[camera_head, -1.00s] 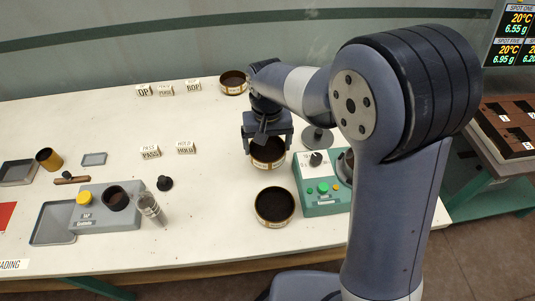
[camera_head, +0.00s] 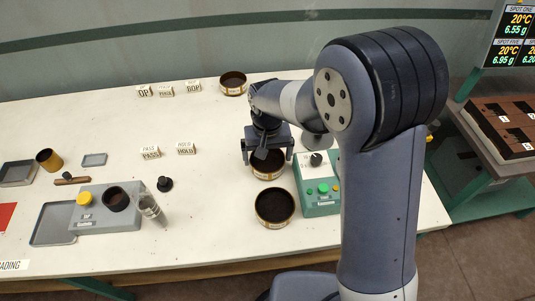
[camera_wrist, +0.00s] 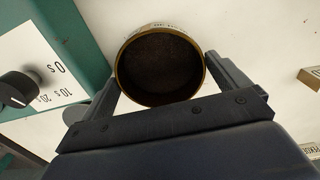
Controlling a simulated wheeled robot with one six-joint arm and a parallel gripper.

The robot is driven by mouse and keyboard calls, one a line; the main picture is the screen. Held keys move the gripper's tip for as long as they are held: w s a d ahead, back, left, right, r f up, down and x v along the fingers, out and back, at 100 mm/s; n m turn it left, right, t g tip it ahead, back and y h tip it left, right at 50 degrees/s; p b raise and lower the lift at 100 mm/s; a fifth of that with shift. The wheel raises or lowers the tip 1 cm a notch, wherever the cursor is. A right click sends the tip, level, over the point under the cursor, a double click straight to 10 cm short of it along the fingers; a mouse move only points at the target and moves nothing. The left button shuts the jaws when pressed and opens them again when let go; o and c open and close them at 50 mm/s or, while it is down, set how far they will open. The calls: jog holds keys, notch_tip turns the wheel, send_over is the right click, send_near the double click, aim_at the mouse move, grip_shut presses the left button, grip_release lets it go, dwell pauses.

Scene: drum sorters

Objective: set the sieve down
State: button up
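My gripper (camera_head: 268,156) is shut on a round brass-rimmed sieve (camera_head: 267,168) with a dark inside. In the wrist view the sieve (camera_wrist: 160,68) sits between the two fingers, one on each side of its wall, and looks level. The sieve is over the white table just behind another sieve (camera_head: 275,207), left of the green control box. I cannot tell whether its bottom touches the table. The gripper body hides part of its far rim in the head view.
The green box (camera_head: 321,205) with a knob and buttons stands close on the right. A third round sieve (camera_head: 233,83) is at the back. Small label blocks (camera_head: 186,149) stand to the left. A grey machine (camera_head: 106,212) is farther left. The table between is mostly clear.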

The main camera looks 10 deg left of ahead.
aim_at(267, 165)
jog(key=shift+r, duration=0.15)
notch_tip(267, 165, up, 12)
dwell(0.5)
